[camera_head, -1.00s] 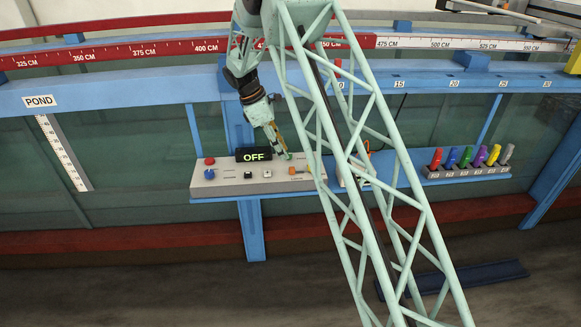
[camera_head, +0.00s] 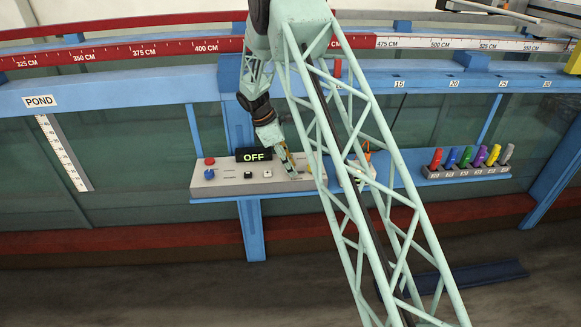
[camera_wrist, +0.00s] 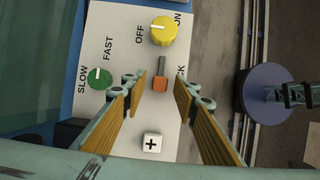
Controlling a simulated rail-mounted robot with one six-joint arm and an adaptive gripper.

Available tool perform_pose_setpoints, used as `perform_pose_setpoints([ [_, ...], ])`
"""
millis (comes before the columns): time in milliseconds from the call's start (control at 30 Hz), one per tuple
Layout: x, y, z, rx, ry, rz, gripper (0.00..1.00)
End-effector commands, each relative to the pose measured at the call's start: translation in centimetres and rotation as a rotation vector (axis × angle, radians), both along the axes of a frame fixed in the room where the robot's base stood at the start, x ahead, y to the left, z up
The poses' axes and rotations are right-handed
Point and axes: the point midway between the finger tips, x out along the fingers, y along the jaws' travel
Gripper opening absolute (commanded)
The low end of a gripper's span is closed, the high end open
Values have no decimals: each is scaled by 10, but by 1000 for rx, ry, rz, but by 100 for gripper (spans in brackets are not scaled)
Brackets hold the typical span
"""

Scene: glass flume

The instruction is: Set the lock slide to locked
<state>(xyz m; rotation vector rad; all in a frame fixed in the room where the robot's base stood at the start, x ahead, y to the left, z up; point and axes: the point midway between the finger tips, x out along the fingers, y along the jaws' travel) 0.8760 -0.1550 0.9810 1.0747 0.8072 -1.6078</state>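The lock slide is a small orange block (camera_wrist: 160,85) at the near end of a dark slot (camera_wrist: 161,65) in the pale control panel (camera_wrist: 125,30), in the wrist view. Its label is partly covered by a finger; only "CK" shows. My gripper (camera_wrist: 160,92) is open, with one finger on each side of the orange block and a visible gap to each side. Whether the tips touch the panel I cannot tell. In the head view my gripper (camera_head: 292,173) is at the right part of the panel and hides the slide.
A yellow knob (camera_wrist: 163,31) marked OFF/ON, a green SLOW/FAST knob (camera_wrist: 100,79) and a white plus button (camera_wrist: 152,142) sit close around the slide. A display (camera_head: 254,155) reads OFF. A rack of coloured pegs (camera_head: 468,171) stands on the right.

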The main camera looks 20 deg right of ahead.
Motion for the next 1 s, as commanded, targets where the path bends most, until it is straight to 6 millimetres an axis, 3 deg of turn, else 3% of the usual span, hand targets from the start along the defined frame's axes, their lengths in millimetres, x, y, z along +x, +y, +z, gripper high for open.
perform_pose_setpoints([
  [200,0,0,0,0,0,0,25],
  [500,0,0,0,0,0,0,0],
  [1000,-7,-24,0,-1,1,0,0],
])
